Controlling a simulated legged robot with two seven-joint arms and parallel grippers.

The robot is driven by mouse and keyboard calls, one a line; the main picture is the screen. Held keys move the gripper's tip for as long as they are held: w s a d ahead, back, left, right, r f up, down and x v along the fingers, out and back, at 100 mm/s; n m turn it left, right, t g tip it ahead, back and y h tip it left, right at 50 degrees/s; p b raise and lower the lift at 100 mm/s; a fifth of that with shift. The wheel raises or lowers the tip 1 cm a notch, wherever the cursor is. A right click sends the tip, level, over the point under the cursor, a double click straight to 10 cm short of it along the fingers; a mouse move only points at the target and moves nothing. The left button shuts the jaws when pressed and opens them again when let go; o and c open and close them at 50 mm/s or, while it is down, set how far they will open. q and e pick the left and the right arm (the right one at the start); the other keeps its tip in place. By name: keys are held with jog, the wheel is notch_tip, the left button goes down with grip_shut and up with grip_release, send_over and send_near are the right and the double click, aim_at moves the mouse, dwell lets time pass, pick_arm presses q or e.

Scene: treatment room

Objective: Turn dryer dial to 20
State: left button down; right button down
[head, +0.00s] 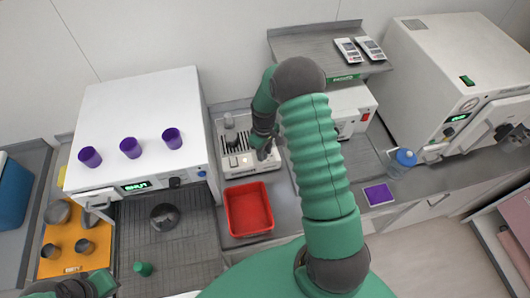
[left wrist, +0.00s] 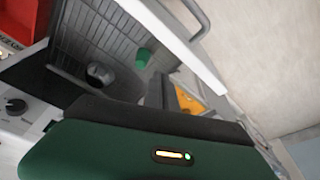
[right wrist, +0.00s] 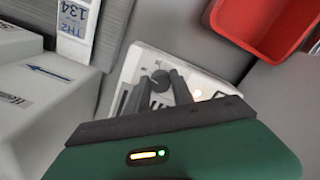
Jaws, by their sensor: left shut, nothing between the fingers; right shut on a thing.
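A small white device (head: 240,163) with a panel stands on the bench in the middle of the head view, and I take it for the dryer. Its dark round dial (right wrist: 160,79) shows in the right wrist view. My right gripper (head: 266,151) reaches down to this panel, and its fingers (right wrist: 166,88) are shut on the dial. The dial's scale and setting are too small to read. My left gripper (head: 75,290) is low at the left edge of the head view, shut and empty; its fingers (left wrist: 172,95) also show in the left wrist view.
A red tray (head: 231,211) lies in front of the device. A white oven (head: 100,110) bearing purple cups stands to the left, with an orange mat (head: 60,268) below it. A white box-shaped unit (head: 345,105) stands right of the device, and a blue-lidded jar (head: 402,162) stands farther right.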

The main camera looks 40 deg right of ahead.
jog(key=shift+w+a+r, duration=0.1)
jog(key=shift+w, duration=0.2)
jog(key=c, duration=1.3)
grip_release()
jog(key=shift+c, duration=0.2)
jog(key=shift+o, duration=1.2)
jog(key=shift+w, duration=0.2)
pick_arm(q)
jog(key=b+x, duration=0.3)
jog(key=shift+s+a+f, duration=0.1)
jog(key=shift+f, duration=0.2)
pick_arm(e)
notch_tip(320, 180, up, 16)
jog(key=shift+r, duration=0.2)
pick_arm(q)
jog(key=shift+r, duration=0.1)
pick_arm(e)
jog(key=shift+r, duration=0.1)
